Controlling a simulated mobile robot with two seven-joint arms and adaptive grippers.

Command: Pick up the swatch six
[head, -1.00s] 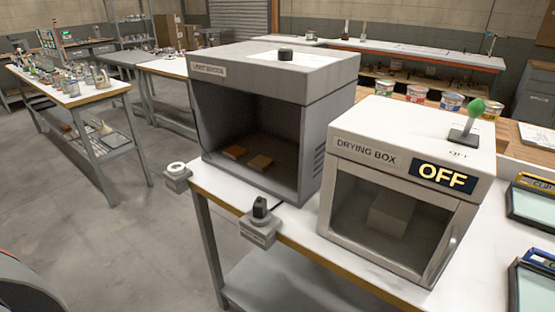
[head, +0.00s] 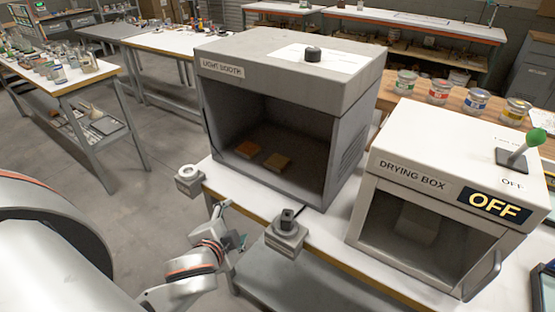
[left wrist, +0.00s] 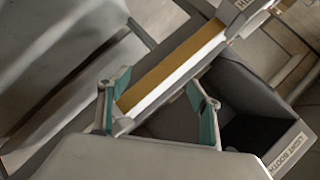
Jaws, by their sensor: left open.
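Two small flat swatches lie on the floor inside the light booth (head: 290,60) in the head view: an orange-brown one (head: 247,149) on the left and a tan one (head: 277,162) on the right. No number is readable, so I cannot tell which is swatch six. My left gripper (head: 229,238) is in front of the bench, low and outside the booth. In the left wrist view its teal-padded fingers (left wrist: 164,96) are spread and empty, with the bench's wooden edge (left wrist: 175,68) showing between them. No swatch is clearly visible there. My right gripper is not in view.
Two small control boxes, one with a white ring (head: 188,180) and one with a black knob (head: 286,236), jut from the bench front near my left gripper. The drying box (head: 400,170), reading OFF, stands right of the booth. The booth's front is open.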

